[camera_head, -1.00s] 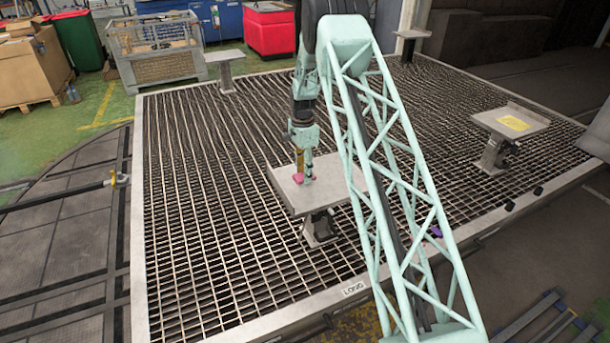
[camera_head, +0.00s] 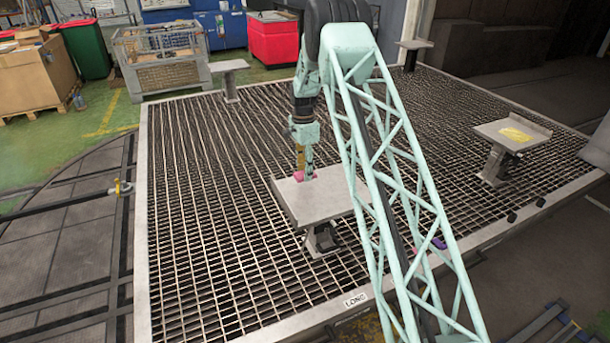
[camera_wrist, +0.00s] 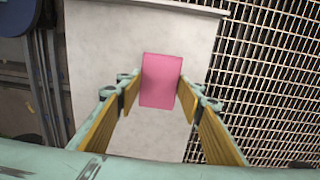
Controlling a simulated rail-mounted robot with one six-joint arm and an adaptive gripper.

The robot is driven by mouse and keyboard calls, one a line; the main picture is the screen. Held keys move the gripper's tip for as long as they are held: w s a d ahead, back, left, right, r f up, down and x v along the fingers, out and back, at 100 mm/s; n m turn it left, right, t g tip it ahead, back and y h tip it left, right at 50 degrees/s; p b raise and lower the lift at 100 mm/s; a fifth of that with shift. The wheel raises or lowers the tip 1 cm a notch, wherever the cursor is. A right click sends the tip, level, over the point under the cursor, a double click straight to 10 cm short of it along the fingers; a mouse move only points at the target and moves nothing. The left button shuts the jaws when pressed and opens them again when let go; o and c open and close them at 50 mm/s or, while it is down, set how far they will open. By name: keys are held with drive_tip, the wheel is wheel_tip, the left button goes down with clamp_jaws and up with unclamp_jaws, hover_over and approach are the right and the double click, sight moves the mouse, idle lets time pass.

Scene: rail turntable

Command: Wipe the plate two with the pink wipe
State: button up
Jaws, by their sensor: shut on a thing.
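A pale grey plate on a pedestal (camera_head: 320,204) stands on the grating in the middle of the head view. It fills much of the wrist view (camera_wrist: 105,45). My gripper (camera_head: 303,176) is over the plate's far left part, pointing down. In the wrist view its yellow fingers (camera_wrist: 160,95) are shut on the pink wipe (camera_wrist: 160,80), a small pink block. The wipe (camera_head: 298,176) is at or just above the plate's surface; contact is not clear. My arm hides part of the plate's right side. No number shows on the plate.
Another plate (camera_head: 490,131) with a yellow patch (camera_head: 515,135) stands at the right. Smaller plates stand at the back left (camera_head: 228,66) and back right (camera_head: 415,44). A purple thing (camera_head: 439,243) and small black things (camera_head: 512,217) lie near the front right edge. Open grating (camera_head: 215,230) lies left.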

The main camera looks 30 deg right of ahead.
drive_tip(key=shift+r+p, duration=0.35)
drive_tip(key=shift+r, duration=0.85)
